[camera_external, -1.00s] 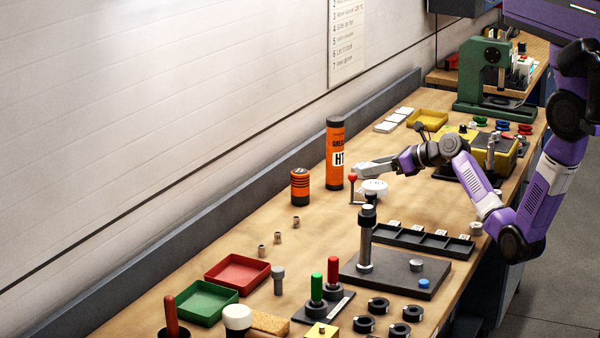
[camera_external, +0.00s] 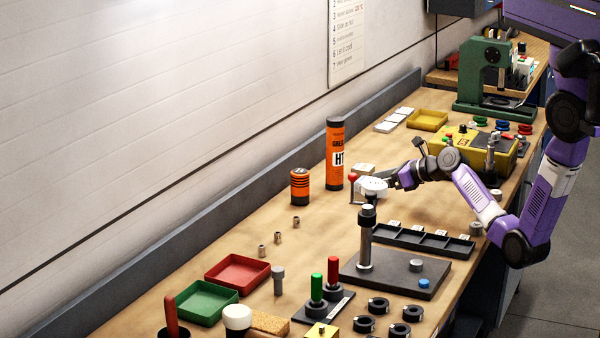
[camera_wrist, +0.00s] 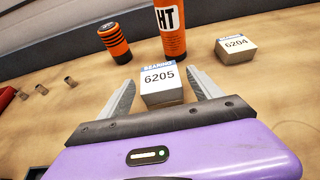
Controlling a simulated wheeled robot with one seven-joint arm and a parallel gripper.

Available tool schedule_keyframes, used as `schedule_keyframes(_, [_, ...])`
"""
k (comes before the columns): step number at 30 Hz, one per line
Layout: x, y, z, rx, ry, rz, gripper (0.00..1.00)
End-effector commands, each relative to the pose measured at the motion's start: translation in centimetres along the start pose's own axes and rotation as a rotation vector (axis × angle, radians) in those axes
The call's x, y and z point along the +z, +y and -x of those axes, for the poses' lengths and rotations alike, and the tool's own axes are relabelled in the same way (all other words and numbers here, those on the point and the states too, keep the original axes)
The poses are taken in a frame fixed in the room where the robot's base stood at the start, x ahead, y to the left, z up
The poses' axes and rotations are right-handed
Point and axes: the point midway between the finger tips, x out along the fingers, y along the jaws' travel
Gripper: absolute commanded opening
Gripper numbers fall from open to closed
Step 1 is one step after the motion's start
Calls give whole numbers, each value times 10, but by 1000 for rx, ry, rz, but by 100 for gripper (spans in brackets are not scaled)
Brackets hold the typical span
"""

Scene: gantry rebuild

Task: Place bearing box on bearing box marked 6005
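A white-topped bearing box marked 6205 (camera_wrist: 160,84) stands on the bench in the wrist view. My gripper (camera_wrist: 162,78) is open, with one grey finger on each side of this box and small gaps visible. A second bearing box, marked 6204 (camera_wrist: 236,48), stands apart at the right, outside the fingers. One pale box (camera_external: 364,169) shows beside the orange tube in the external view. There my gripper (camera_external: 388,184) is low over the bench, its fingertips hard to make out behind a white round gauge. I see no box marked 6005 legibly.
A tall orange tube (camera_external: 335,153) and a short orange-black can (camera_external: 299,187) stand behind the boxes. The white round gauge (camera_external: 373,186) with a red knob is very close to my gripper. A black rack (camera_external: 400,238) and a post on a plate (camera_external: 366,240) lie nearer.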

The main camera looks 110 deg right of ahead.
Motion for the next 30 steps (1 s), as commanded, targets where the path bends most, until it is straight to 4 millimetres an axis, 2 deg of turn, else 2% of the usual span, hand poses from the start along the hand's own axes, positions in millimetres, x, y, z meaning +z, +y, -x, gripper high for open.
schedule_keyframes(8, [3, 0, 6, -1, 0, 0, 74])
schedule_keyframes(11, [3, 0, 20, -1, -1, 0, 74])
schedule_keyframes(21, [2, 0, 89, -2, 0, 1, 74])
schedule_keyframes(25, [3, -1, 108, -2, 0, 1, 74])
schedule_keyframes(30, [2, 0, 120, 0, 0, 0, 74])
